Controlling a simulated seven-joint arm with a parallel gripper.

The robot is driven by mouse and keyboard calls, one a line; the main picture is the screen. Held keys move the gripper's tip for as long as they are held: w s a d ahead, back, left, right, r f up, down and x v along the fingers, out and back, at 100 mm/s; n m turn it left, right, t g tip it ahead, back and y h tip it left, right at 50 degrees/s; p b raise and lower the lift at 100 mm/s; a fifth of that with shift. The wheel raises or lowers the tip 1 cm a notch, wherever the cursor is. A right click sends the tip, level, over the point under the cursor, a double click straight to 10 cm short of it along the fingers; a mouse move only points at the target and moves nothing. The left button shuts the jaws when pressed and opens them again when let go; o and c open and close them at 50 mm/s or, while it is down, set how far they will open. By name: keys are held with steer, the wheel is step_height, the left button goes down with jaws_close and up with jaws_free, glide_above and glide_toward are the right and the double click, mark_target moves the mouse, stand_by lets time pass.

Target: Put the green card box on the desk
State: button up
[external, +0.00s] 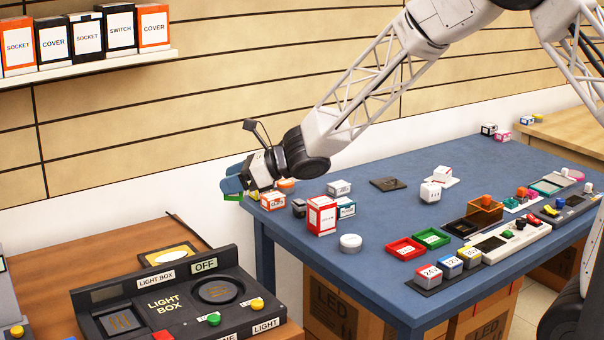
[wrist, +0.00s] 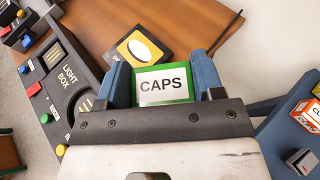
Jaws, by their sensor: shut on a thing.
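The green card box (wrist: 163,84) has a white label reading CAPS. In the wrist view it sits between the two blue fingers of my gripper (wrist: 164,82), which is shut on it. In the external view my gripper (external: 234,186) is at the desk's far left corner, and only a thin green strip of the box (external: 233,197) shows below the fingers. The blue desk (external: 385,215) lies to the right of the gripper.
A brown table (external: 140,238) with a black light box panel (external: 180,305) stands at left. On the desk near the gripper are an orange-and-white box (external: 272,201), a red box (external: 322,215) and a white round piece (external: 350,243).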

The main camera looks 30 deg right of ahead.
steer(key=a+f+n+g+y, duration=0.1)
steer(key=a+n+g, duration=0.1)
steer(key=a, duration=0.9)
steer(key=w+a+f+n+g+y, duration=0.1)
steer(key=a+f+n+g, duration=0.1)
steer(key=a, duration=1)
steer(key=a+f+n+g, duration=0.2)
steer(key=a+n+g, duration=0.1)
steer(key=a, duration=0.8)
steer(key=shift+w+a+f+n+g+y, duration=0.3)
steer(key=shift+w+g+y, duration=0.1)
steer(key=shift+g, duration=0.4)
steer(key=shift+f, duration=3.1)
steer(key=shift+f, duration=1.85)
steer(key=shift+f, duration=0.15)
steer(key=o, duration=0.9)
steer(key=shift+o, duration=0.2)
